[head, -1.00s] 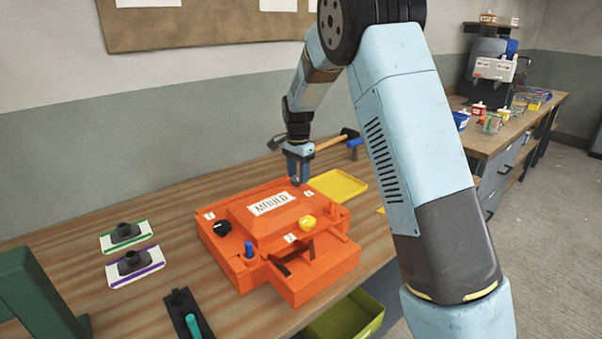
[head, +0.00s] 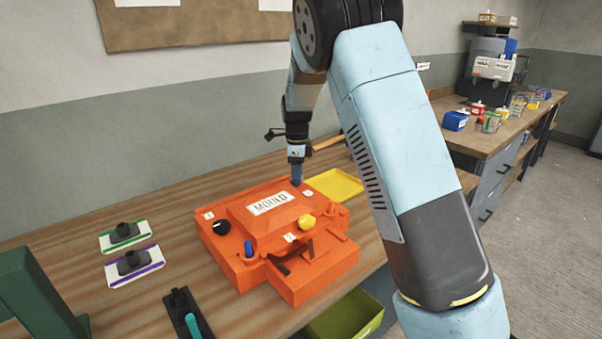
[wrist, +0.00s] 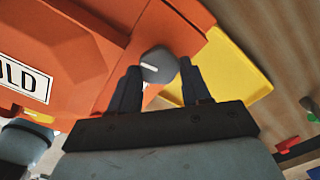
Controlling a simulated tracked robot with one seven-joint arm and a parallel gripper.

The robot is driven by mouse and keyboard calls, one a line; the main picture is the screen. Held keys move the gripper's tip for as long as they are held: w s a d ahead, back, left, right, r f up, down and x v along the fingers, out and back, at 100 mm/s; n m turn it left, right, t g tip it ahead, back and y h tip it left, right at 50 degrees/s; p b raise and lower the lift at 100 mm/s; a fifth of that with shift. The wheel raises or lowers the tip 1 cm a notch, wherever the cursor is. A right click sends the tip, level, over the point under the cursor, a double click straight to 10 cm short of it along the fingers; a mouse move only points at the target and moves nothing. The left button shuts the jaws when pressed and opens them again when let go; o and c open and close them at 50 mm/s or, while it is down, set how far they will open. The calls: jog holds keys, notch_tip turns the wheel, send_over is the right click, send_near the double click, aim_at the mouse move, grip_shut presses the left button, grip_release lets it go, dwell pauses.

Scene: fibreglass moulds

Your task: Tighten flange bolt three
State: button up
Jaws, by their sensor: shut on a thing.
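The orange mould (head: 235,262) sits on the wooden bench, with a "MOULD" plate on its raised middle. My gripper (head: 296,182) is at its far corner, beside a small white label (head: 308,192) too small to read. In the wrist view my gripper (wrist: 160,88) is shut on a grey round bolt head (wrist: 158,66) with a white mark, one finger on each side. In the head view the fingers hide that bolt. A black knob (head: 221,227), a yellow knob (head: 306,221) and a blue knob (head: 248,248) stand elsewhere on the mould.
A yellow tray (head: 336,184) lies close behind the mould's right side. A green bin (head: 345,318) is below the bench front.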

jog(key=shift+w+a+r+m, duration=0.15)
jog(key=shift+m, duration=0.45)
jog(key=o, duration=1.1)
jog(key=shift+c, duration=0.2)
notch_tip(320, 180, up, 13)
jog(key=shift+r, duration=0.2)
jog(key=shift+d, duration=0.2)
